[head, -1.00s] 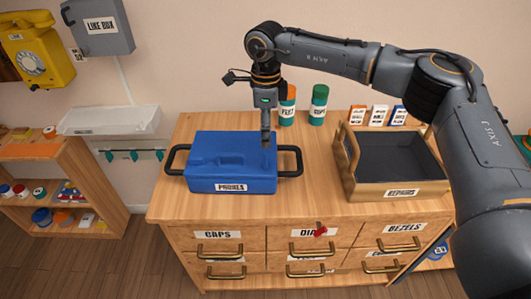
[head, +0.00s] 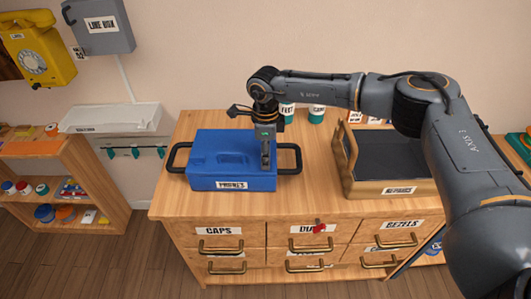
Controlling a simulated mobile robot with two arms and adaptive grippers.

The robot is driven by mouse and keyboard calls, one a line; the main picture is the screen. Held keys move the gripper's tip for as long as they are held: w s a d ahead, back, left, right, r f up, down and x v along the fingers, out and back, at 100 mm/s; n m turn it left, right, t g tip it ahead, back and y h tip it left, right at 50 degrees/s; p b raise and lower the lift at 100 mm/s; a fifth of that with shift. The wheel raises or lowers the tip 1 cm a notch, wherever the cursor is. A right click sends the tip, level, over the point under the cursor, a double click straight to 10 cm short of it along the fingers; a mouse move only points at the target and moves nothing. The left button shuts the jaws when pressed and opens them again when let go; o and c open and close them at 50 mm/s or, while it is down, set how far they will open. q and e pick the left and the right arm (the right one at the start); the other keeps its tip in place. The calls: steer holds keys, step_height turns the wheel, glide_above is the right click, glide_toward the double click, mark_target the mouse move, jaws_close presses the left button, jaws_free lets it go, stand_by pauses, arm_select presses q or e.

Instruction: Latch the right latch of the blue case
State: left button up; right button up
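The blue case (head: 214,154), labelled PHONES, lies on the wooden cabinet top with its lid down and a dark handle at each side. My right gripper (head: 266,164) points down at the right part of the case, at or just above its surface. Its fingers look close together, but I cannot make out whether they are open or shut. The right latch is hidden or too small to tell apart behind the gripper. My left gripper is out of view.
An open tan bin (head: 395,189) labelled REPAIRS stands to the right of the case. Cups (head: 317,113) stand behind my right arm. The cabinet top (head: 318,197) is clear between case and bin. A red item (head: 319,227) is at the middle drawer.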

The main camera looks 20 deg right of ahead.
steer(key=c, duration=0.6)
steer(key=shift+m, duration=0.3)
steer(key=m+b, duration=0.1)
steer(key=m, duration=0.1)
steer(key=shift+f+m, duration=0.1)
steer(key=shift+m, duration=0.2)
steer(key=m+b, duration=0.2)
steer(key=m, duration=0.2)
steer(key=shift+m, duration=0.3)
steer(key=m+b, duration=0.1)
steer(key=m, duration=0.4)
steer(key=shift+b, duration=0.4)
steer(key=m+b, duration=0.1)
steer(key=m, duration=0.4)
